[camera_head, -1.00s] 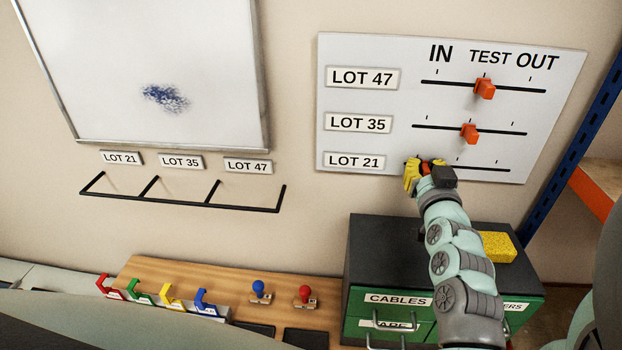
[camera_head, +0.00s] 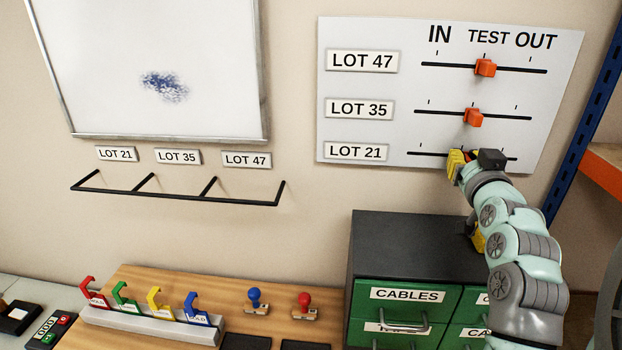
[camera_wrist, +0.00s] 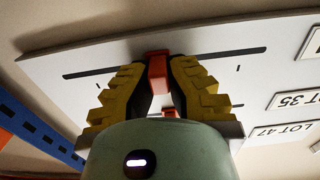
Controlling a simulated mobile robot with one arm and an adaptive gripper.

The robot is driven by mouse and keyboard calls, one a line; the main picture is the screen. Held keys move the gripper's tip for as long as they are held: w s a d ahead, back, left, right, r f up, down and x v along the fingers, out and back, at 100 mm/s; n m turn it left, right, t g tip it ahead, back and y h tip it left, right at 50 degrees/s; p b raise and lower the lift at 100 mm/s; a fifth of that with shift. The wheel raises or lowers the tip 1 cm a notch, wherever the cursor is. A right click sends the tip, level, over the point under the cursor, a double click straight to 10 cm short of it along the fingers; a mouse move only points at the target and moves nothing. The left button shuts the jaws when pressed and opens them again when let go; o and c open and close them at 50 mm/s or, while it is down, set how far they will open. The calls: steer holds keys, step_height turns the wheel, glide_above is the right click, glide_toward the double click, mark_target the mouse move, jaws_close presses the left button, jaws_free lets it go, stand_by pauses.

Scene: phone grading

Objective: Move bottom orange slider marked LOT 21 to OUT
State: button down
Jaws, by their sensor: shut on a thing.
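The board (camera_head: 345,85) on the wall has three slider tracks, headed IN, TEST and OUT. The bottom track (camera_head: 418,154) is beside the LOT 21 label (camera_head: 355,151). My gripper (camera_head: 464,162) is at this track, near its middle, below TEST. In the wrist view, my gripper's yellow fingers (camera_wrist: 158,85) are closed around the orange LOT 21 slider (camera_wrist: 158,74), one on each side. In the head view the gripper hides most of this slider. The LOT 47 slider (camera_head: 485,68) and LOT 35 slider (camera_head: 473,118) stand near TEST.
A green drawer cabinet (camera_head: 400,225) with a dark top stands below my arm. A blue rack post (camera_head: 585,125) is right of the board. A whiteboard (camera_head: 200,55) and black hook rail (camera_head: 180,200) are at left. Coloured hooks and two stamps (camera_head: 256,298) are on the wooden bench.

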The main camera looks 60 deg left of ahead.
steer(key=c, duration=0.9)
jaws_free()
steer(key=shift+c, duration=0.2)
steer(key=shift+d, duration=0.1)
steer(key=v, duration=0.7)
steer(key=shift+s+d, duration=0.15)
